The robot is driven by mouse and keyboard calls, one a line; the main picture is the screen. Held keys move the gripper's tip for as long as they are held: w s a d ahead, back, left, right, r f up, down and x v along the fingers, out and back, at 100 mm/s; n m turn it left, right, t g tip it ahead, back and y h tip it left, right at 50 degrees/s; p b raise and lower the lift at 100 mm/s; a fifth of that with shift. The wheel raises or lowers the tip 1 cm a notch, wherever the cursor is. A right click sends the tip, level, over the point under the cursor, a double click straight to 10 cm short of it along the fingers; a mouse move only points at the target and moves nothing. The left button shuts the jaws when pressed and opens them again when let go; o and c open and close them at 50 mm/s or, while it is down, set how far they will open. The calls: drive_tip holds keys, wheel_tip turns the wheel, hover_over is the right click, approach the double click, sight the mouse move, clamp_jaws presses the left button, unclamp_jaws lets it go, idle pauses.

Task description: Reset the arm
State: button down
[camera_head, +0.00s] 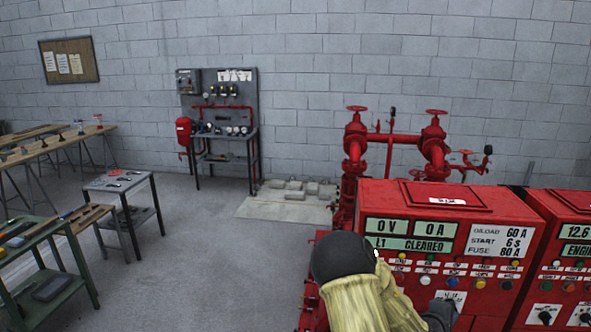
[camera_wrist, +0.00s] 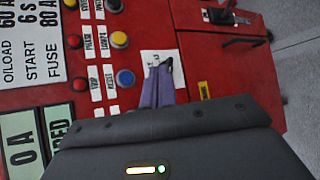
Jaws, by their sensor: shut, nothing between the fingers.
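My gripper (camera_wrist: 159,72) is shut and empty in the wrist view, its two narrow purple-grey fingers together. The fingertips are in front of a white label (camera_wrist: 151,56) on the red control panel (camera_wrist: 190,75); I cannot tell whether they touch it. In the head view my arm, with a khaki sleeve and dark round joint, reaches to the front of the red control panel (camera_head: 350,208). The arm hides part of the panel's lower left. Its displays read 0 V, 0 A and L1 CLEARED.
A second red cabinet (camera_head: 565,215) adjoins at right. Red pipes with valve wheels (camera_head: 435,140) stand behind the panel. A grey tool board bench (camera_head: 245,110) is at the back wall. Several work tables (camera_head: 125,182) stand at left. Grey floor (camera_head: 200,270) between is clear.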

drive_tip(key=s+a+f+m+g+y+b, duration=0.1)
drive_tip(key=s+a+m+y, duration=0.25)
drive_tip(key=a, duration=0.55)
drive_tip(key=s+a+m+g+y, duration=0.15)
drive_tip(key=a+m+y, duration=0.3)
drive_tip(key=a, duration=0.45)
drive_tip(key=s+a+r+m+g+y+b, duration=0.1)
drive_tip(key=s+a+r, duration=0.4)
drive_tip(key=s+a, duration=0.6)
drive_tip(key=shift+s+a+r+m+g+y, duration=0.2)
drive_tip(key=shift+s+a+m+g+y, duration=0.35)
drive_tip(key=shift+y, duration=0.65)
drive_tip(key=shift+s+d, duration=0.15)
drive_tip(key=shift+s, duration=0.05)
